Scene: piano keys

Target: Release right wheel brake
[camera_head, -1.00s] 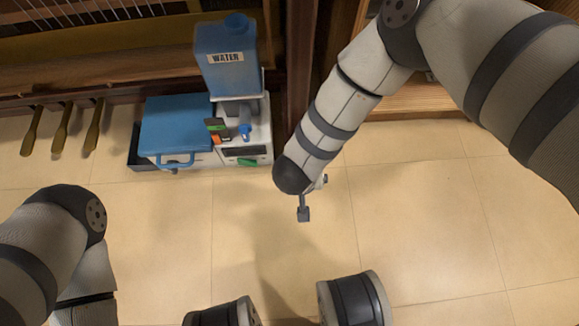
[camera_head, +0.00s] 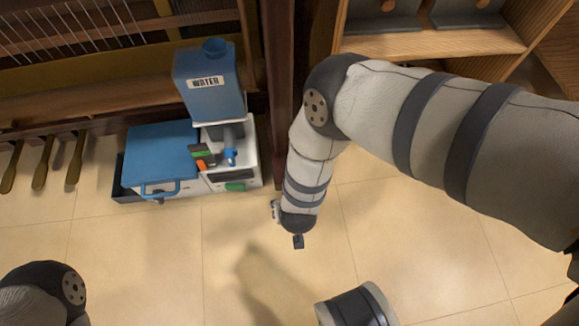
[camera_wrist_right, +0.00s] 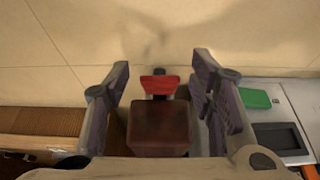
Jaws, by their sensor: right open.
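In the right wrist view, a small red lever (camera_wrist_right: 160,84) shows between the fingers of my right gripper (camera_wrist_right: 162,76). Just below it in the picture is a dark red-brown block (camera_wrist_right: 160,128), partly covering what lies under it. The gripper is open, with one finger on each side of the lever and block, and gaps are visible on both sides. In the head view my right forearm hangs down beside the dark wooden post (camera_head: 285,70) and hides the lever and most of the gripper. My left gripper is out of view; only part of its arm shows at lower left.
A blue-lidded machine (camera_head: 162,150) with a blue water jug (camera_head: 210,85) stands left of my right forearm. Its green part (camera_wrist_right: 255,98) is close to the right finger in the wrist view. Wooden shelving (camera_head: 430,45) is behind. Tiled floor (camera_head: 400,240) is open in front.

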